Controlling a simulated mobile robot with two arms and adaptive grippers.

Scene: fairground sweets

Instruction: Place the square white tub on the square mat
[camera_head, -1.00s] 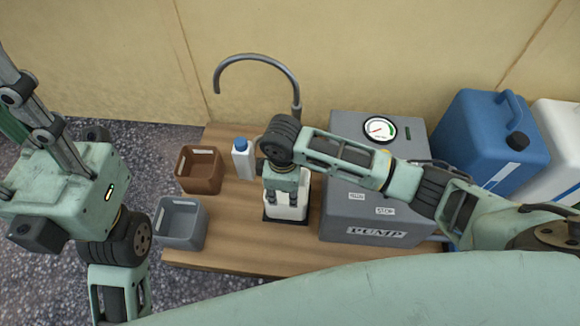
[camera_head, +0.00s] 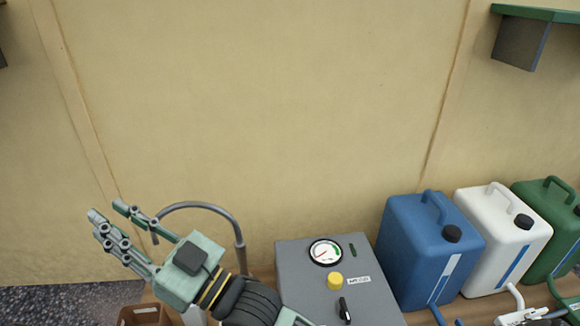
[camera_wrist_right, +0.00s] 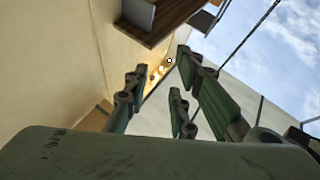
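My right gripper (camera_head: 108,213) is raised in front of the wall in the head view, its fingers pointing up and left. Its fingers are spread with nothing between them. They also show apart and empty in the right wrist view (camera_wrist_right: 160,75), against the ceiling and sky. The square white tub and the square mat cannot be made out in either view now. A small white shape (camera_head: 193,316) shows below the gripper, too cut off to identify. My left gripper is out of view.
A grey pump box (camera_head: 310,285) with a gauge stands right of the gripper. Blue (camera_head: 425,245), white (camera_head: 500,240) and green (camera_head: 548,225) canisters stand further right. A curved grey pipe (camera_head: 215,210) rises behind the gripper. A brown crate (camera_head: 143,315) shows at the bottom edge.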

